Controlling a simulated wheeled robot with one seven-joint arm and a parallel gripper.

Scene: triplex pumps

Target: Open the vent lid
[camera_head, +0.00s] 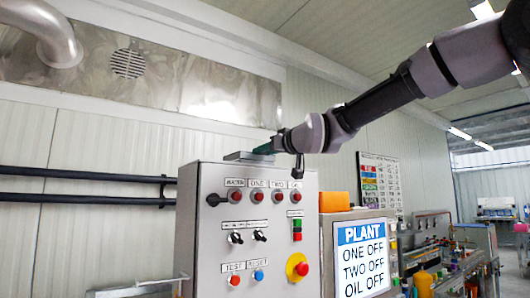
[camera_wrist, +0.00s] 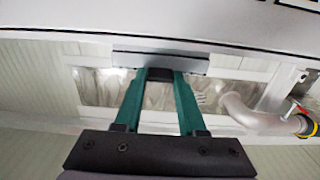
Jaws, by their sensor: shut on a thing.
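The vent lid (camera_head: 247,156) is a small grey plate on top of the grey control cabinet (camera_head: 205,255) in the head view. It looks low and near the cabinet top; I cannot tell whether it is raised. My gripper (camera_wrist: 160,76) has green fingers shut on a small dark part at the lid's edge. In the head view my gripper (camera_head: 266,148) reaches the lid from the right. The fingertips are small there, and the lid's far side is hidden.
The cabinet front carries lamps, switches and a red emergency button (camera_head: 302,268). An orange box (camera_head: 335,202) sits on the unit with the PLANT screen (camera_head: 362,258) at the right. Dark pipes (camera_head: 90,186) run along the wall at left. Space above the cabinet looks clear.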

